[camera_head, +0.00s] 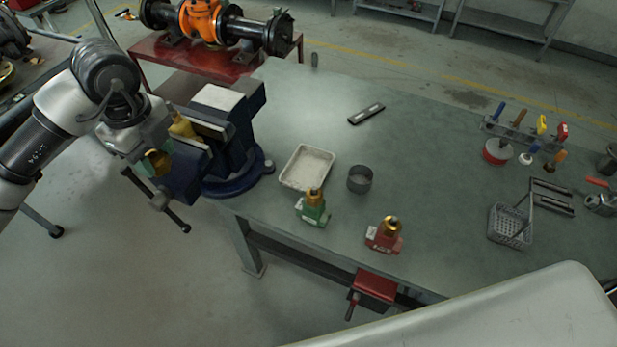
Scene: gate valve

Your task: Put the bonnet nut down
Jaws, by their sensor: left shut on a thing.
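My left gripper (150,151) is beside the blue bench vise (236,138), on its left side near the front jaw. It is shut on a small brass piece (158,163), which looks like the bonnet nut and is partly hidden by the gripper. Another brass part (182,126) shows at the vise jaws, partly covered by my gripper and arm. My right gripper is out of view.
A grey round cup (360,180), a green valve (313,208) and a red valve (383,236) stand near the tray on the workbench (430,170). A dark flat bar (366,114) lies behind. A wire basket (508,227) and a tool rack (518,131) are right. The bench middle is clear.

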